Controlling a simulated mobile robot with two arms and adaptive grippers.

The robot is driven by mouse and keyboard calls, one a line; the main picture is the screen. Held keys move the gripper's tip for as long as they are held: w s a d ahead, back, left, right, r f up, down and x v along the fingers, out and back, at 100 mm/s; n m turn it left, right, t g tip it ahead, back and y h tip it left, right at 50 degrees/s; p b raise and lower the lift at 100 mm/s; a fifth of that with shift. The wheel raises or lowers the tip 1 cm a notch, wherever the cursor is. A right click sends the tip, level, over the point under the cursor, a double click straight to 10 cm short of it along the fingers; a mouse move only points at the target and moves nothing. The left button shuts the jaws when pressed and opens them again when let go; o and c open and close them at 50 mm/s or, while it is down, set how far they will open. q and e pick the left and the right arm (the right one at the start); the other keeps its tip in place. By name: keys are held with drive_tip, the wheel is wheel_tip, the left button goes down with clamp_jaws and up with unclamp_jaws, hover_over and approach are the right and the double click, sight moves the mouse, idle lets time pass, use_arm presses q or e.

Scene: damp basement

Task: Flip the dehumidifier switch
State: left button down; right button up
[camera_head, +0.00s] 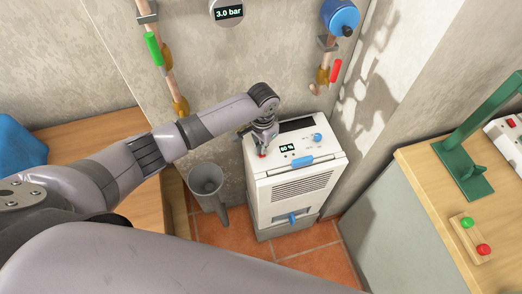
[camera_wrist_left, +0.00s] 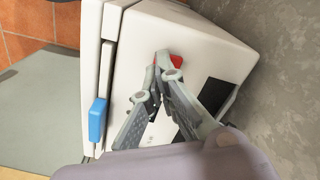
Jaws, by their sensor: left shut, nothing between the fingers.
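The dehumidifier (camera_head: 296,187) is a white box unit on the tiled floor against the wall, with a small display reading about 60 %, a blue knob (camera_head: 318,137) and a blue handle on its top. In the head view my left gripper (camera_head: 263,152) is at the left of its top panel, fingers down. A red switch (camera_wrist_left: 176,61) shows at the fingertips in the left wrist view. My left gripper (camera_wrist_left: 162,62) is shut and empty, its tips at or against the switch; contact is unclear. The fingers partly hide the switch and panel. My right gripper is out of view.
A grey bin-like container (camera_head: 208,190) stands left of the dehumidifier. A wooden bench (camera_head: 440,165) with a green stand and a red-green button box is on the right. Pipes with green and red valve handles run on the wall.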

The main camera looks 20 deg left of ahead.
use_arm(q)
drive_tip(key=shift+s+f+b, duration=0.1)
drive_tip(key=shift+f+b, duration=0.55)
drive_tip(key=shift+f, duration=0.55)
idle(0.7)
wheel_tip(320, 180, up, 2)
drive_tip(key=shift+r+p, duration=0.1)
drive_tip(key=shift+p, duration=1.15)
wheel_tip(320, 180, up, 5)
drive_tip(key=p, duration=0.5)
drive_tip(key=shift+p, duration=0.3)
